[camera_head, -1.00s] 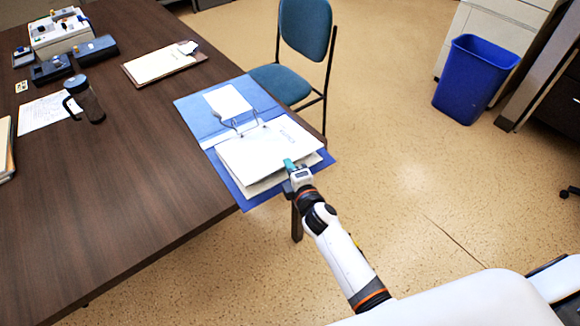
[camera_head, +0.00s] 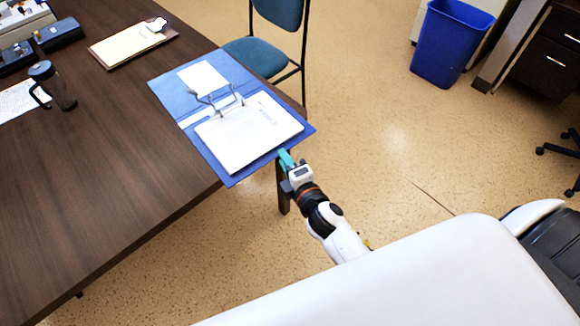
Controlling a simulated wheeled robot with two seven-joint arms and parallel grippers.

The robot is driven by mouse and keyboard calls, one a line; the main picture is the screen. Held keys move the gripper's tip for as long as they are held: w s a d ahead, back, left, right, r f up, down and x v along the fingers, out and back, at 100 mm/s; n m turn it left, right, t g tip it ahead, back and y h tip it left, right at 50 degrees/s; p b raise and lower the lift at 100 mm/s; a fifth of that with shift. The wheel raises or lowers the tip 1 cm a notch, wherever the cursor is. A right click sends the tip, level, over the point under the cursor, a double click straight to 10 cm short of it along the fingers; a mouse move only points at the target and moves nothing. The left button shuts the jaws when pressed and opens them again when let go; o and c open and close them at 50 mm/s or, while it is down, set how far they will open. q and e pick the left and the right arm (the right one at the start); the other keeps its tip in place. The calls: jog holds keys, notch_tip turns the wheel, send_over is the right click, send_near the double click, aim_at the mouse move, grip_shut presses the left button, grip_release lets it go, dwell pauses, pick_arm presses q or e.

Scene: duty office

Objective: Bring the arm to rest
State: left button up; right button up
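My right gripper (camera_head: 288,162) is beside the lower right edge of an open blue binder, off the table's corner. Its teal fingertips look close together, but the view is too small to tell whether they are open or shut. No object shows in it. The blue binder (camera_head: 170,97) lies open on the table, with a white paper stack (camera_head: 248,132) and metal rings standing up. My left gripper is outside the view.
The dark wooden table (camera_head: 120,170) fills the left. A blue chair (camera_head: 258,55) is behind the binder, a blue bin (camera_head: 448,45) farther right. The floor (camera_head: 380,130) right of the gripper is clear.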

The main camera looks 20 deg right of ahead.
jog(key=s+f+m+g, duration=0.3)
jog(key=s+f, duration=0.3)
jog(key=f, duration=0.4)
jog(key=s+d+f+m+g, duration=0.1)
jog(key=s+f+m+g, duration=0.3)
jog(key=f, duration=0.6)
jog(key=s+f+m+g, duration=0.1)
jog(key=s+f+m, duration=0.1)
jog(key=s+f, duration=0.6)
jog(key=s+d+f+m+g, duration=0.2)
jog(key=s+f, duration=0.5)
jog(key=s, duration=0.4)
jog(key=s+d+f+m+g, duration=0.2)
jog(key=s+f+m+g, duration=0.3)
jog(key=s, duration=0.7)
notch_tip(320, 180, down, 3)
jog(key=shift+d+r+m+h, duration=0.15)
jog(key=shift+d+m+h, duration=0.15)
jog(key=shift+d+h, duration=0.1)
jog(key=shift+w+a, duration=0.1)
